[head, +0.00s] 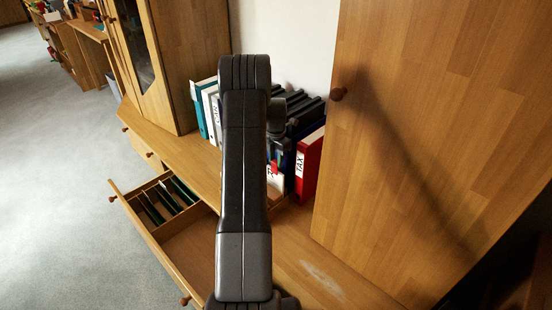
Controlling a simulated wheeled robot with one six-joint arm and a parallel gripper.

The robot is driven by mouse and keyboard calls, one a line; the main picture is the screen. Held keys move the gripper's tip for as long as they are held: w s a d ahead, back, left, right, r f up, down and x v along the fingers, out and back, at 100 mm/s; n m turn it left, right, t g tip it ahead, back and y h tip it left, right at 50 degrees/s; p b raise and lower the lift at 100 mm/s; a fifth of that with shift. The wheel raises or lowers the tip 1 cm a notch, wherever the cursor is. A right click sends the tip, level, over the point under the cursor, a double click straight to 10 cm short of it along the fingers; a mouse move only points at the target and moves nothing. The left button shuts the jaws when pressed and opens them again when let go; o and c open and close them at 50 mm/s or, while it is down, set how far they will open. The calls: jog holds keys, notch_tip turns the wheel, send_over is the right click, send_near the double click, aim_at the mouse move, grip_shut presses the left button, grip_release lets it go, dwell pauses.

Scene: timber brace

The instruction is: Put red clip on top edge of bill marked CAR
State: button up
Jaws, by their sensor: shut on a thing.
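My gripper (278,153) is partly hidden behind my own arm, in front of the row of binders in the shelf gap. It is shut on a small red thing (275,168) that looks like the red clip, but only a bit of it shows. Just below is a white paper (275,183) with red on it, partly covered by my arm. I cannot read a CAR mark on it, nor tell whether the clip touches it.
A red binder marked TAX (308,165) stands right of my gripper, close to a large wooden door (430,130). White (211,112) and teal (200,110) binders stand left. An open drawer (160,235) with green dividers juts out at lower left. The grey floor (60,200) is clear.

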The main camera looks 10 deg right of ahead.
jog(key=shift+f, duration=0.5)
jog(key=o, duration=1.7)
jog(key=shift+r, duration=0.1)
jog(key=shift+r+p, duration=2.35)
jog(key=shift+r, duration=1.65)
jog(key=shift+f, duration=0.15)
notch_tip(320, 180, down, 8)
jog(key=b, duration=0.5)
jog(key=shift+r, duration=0.2)
